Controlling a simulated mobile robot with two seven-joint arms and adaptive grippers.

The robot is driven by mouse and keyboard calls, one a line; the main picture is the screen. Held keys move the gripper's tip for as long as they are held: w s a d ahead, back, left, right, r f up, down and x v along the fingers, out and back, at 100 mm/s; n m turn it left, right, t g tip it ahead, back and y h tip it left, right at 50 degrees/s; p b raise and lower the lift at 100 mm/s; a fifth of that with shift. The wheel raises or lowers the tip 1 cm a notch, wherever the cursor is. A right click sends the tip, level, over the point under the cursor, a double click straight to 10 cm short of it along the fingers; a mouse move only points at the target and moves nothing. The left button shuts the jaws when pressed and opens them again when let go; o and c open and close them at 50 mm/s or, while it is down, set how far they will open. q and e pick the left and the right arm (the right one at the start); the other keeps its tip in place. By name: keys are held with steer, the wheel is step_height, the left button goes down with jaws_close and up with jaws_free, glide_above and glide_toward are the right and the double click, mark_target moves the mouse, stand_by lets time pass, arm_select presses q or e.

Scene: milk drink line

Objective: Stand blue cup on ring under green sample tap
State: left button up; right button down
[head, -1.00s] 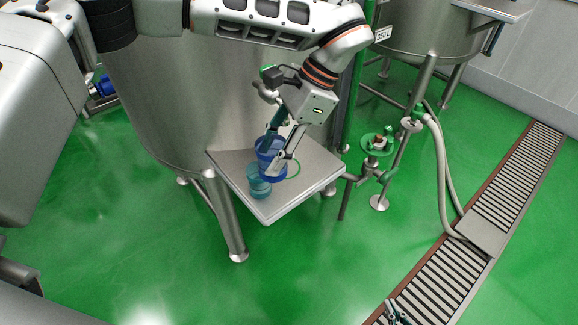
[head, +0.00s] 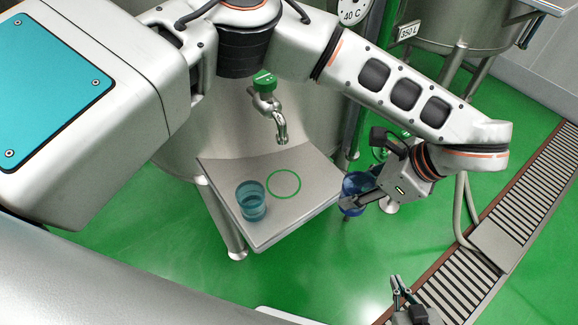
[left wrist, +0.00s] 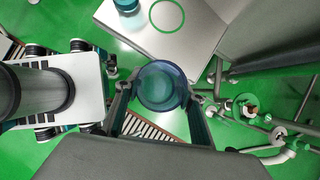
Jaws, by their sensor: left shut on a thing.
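My left gripper (head: 352,200) is shut on the blue cup (head: 355,184) and holds it just off the right edge of the steel shelf (head: 222,170). In the left wrist view the blue cup (left wrist: 162,88) sits between the two fingers (left wrist: 160,100), seen from above. The green ring (head: 299,180) lies bare on the shelf; it also shows in the left wrist view (left wrist: 182,17). The green sample tap (head: 264,80) hangs above and behind the ring, its spout pointing down. My right gripper (head: 402,290) is low at the bottom right, too small to read.
A teal cup (head: 251,203) stands on the shelf, left of the ring and apart from it. A steel tank (head: 190,125) stands behind the shelf. Valves and pipes (left wrist: 250,110) are right of the shelf. A floor drain (head: 450,275) runs along the right.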

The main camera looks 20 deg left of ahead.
arm_select(q)
steer(key=shift+w+a+f+p, duration=0.55)
steer(key=shift+w+a+p, duration=0.2)
steer(key=shift+a, duration=2.15)
steer(key=shift+w+a+f+p, duration=0.6)
steer(key=shift+w+a+p, duration=0.15)
steer(key=shift+a, duration=2.1)
steer(key=shift+w+a+f+p, duration=0.6)
steer(key=shift+w+a, duration=0.2)
steer(key=shift+a, duration=2.1)
steer(key=shift+f+b, duration=0.6)
steer(key=shift+b, duration=0.1)
steer(key=o, duration=1)
steer(key=shift+r, duration=0.1)
steer(key=shift+c, duration=0.2)
